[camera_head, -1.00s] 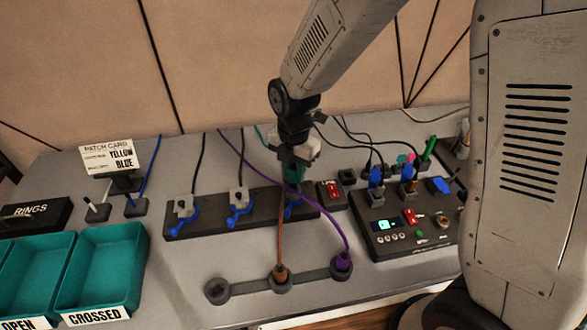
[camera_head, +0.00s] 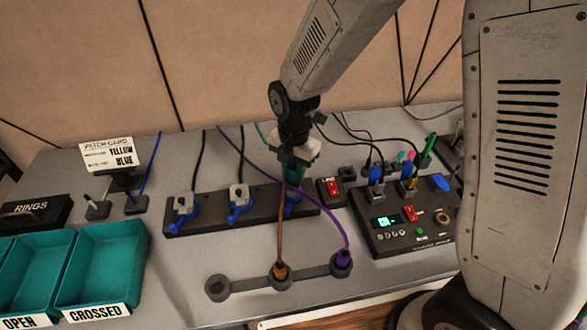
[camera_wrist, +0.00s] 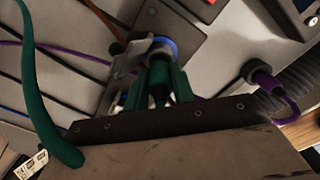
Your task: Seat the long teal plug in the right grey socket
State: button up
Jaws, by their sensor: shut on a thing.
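My gripper (camera_head: 292,168) is shut on the long teal plug (camera_head: 291,180), which it holds upright over the right end of the dark socket strip (camera_head: 265,207). In the wrist view, the plug (camera_wrist: 157,78) points at the right socket, marked by a blue ring (camera_wrist: 162,47). The plug's lower end meets or nearly meets the ring; I cannot tell how deep it sits. The plug's green cable (camera_wrist: 45,90) curves at the left of the wrist view.
Two other grey sockets (camera_head: 185,206) (camera_head: 239,195) with blue levers stand to the left. Orange (camera_head: 281,240) and purple (camera_head: 335,222) cables cross in front of the right socket. A red-switch box (camera_head: 333,190) and control panel (camera_head: 408,222) stand to the right. Teal bins (camera_head: 107,265) stand front left.

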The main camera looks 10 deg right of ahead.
jog(key=shift+f, duration=0.1)
jog(key=shift+f, duration=0.45)
jog(key=shift+f, duration=0.45)
dwell(0.3)
jog(key=o, duration=1.1)
jog(key=shift+c, duration=0.2)
jog(key=shift+w+r, duration=0.1)
